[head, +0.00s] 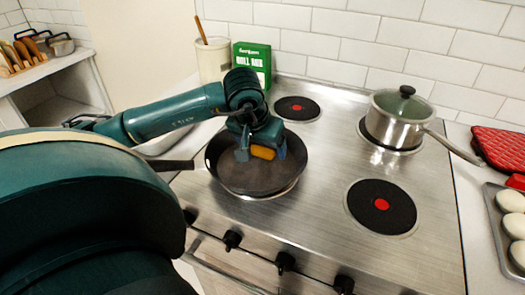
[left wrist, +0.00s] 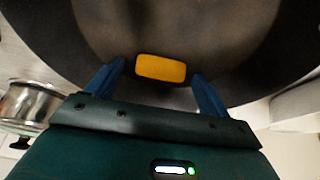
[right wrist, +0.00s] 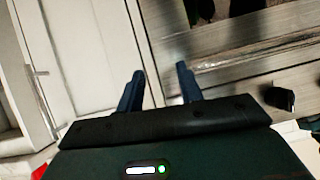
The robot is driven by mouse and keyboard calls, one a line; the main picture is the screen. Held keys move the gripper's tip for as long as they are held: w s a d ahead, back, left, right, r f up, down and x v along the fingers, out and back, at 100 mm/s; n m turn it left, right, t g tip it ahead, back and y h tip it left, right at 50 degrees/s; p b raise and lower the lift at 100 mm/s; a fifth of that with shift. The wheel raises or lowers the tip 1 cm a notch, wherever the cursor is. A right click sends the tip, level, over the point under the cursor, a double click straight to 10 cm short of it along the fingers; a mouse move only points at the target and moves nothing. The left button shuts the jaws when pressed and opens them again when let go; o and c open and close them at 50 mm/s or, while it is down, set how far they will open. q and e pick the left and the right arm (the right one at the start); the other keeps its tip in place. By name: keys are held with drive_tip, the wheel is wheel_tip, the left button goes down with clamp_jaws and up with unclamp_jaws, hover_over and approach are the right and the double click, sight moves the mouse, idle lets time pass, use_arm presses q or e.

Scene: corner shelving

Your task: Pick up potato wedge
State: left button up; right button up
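The potato wedge (head: 262,152) is an orange-yellow block in the dark frying pan (head: 258,182) on the front left burner. In the left wrist view the wedge (left wrist: 161,68) lies between and slightly beyond the fingertips, with a gap on both sides. My left gripper (head: 262,153) is open, pointing down over the pan around the wedge, and does not visibly touch it. It also shows in the left wrist view (left wrist: 158,80). My right gripper (right wrist: 160,85) is open and empty, facing the stove front and a pale cabinet door.
A lidded steel pot (head: 398,118) stands on the back right burner. A green box (head: 253,62) and a utensil crock (head: 213,60) stand behind the pan. A tray (head: 494,215) of pale round items and a red mitt (head: 498,148) lie at the right. The front right burner (head: 381,207) is bare.

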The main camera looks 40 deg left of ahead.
use_arm(q)
drive_tip(key=c, duration=1)
drive_tip(key=shift+r, duration=0.1)
drive_tip(key=shift+c, duration=0.2)
